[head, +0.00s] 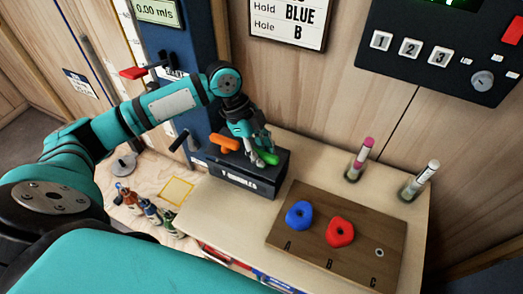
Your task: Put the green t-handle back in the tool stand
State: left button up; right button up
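The green t-handle (267,158) is at the right part of the dark tool stand (246,180), with its grip bar at about the stand's top. Its shaft is hidden, so I cannot tell how deep it sits. My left gripper (251,146) points down right at the green t-handle, its fingers around or against the bar. Whether the fingers are closed on it is too small to tell. An orange t-handle (224,143) stands in the left part of the same stand. My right gripper is not in view.
A wooden board (362,262) right of the stand carries a blue hold (299,215) and a red hold (341,232). Small bottles (150,211) stand lower left. A panelled wall rises behind.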

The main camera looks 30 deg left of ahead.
pick_arm(q)
jog(key=o, duration=0.4)
jog(key=shift+c, duration=0.2)
